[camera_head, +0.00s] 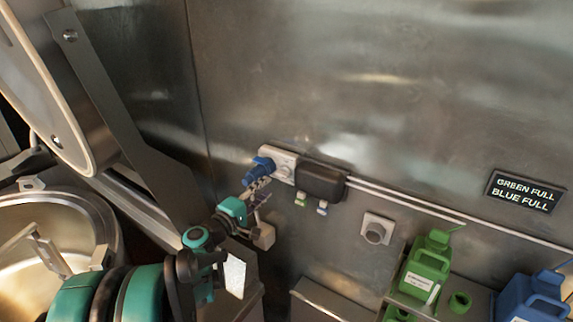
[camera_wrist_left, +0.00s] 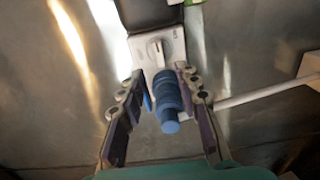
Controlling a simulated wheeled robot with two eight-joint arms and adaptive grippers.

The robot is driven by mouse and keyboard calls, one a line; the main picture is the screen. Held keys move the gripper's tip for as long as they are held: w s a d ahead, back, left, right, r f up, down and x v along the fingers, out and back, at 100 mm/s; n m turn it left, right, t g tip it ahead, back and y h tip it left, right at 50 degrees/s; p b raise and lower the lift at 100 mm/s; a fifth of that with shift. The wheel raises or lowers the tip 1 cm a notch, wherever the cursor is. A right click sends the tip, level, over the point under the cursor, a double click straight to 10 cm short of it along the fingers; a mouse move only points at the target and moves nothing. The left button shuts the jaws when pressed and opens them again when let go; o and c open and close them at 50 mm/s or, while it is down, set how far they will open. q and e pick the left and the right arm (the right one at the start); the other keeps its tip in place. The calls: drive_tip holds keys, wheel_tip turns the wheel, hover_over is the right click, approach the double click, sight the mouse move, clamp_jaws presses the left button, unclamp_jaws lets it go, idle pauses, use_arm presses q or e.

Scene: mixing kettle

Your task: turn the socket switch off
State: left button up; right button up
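The socket (camera_head: 286,165) is a pale plate on the metal wall, with a blue plug (camera_head: 259,170) projecting from its left part. In the left wrist view the socket plate (camera_wrist_left: 176,45) carries a light rotary switch (camera_wrist_left: 156,49), and the blue plug (camera_wrist_left: 168,100) projects below it. My left gripper (camera_head: 260,186) is just in front of the socket. In the left wrist view its fingers (camera_wrist_left: 162,80) are spread apart, with the plug between them; the right finger is close to the plug. I cannot tell whether either finger touches it. My right gripper is out of view.
A dark box (camera_head: 321,182) adjoins the socket's right side, with pale conduit running right. A round wall knob (camera_head: 376,232) is lower right. Green (camera_head: 425,268) and blue (camera_head: 530,300) canisters stand at lower right. The open kettle (camera_head: 100,225) is at left.

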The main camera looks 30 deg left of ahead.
sight(280, 176)
use_arm(q)
drive_tip(key=shift+w+d, duration=0.2)
drive_tip(key=shift+w, duration=1.6)
drive_tip(key=shift+w+d, duration=0.2)
drive_tip(key=shift+w, duration=1.55)
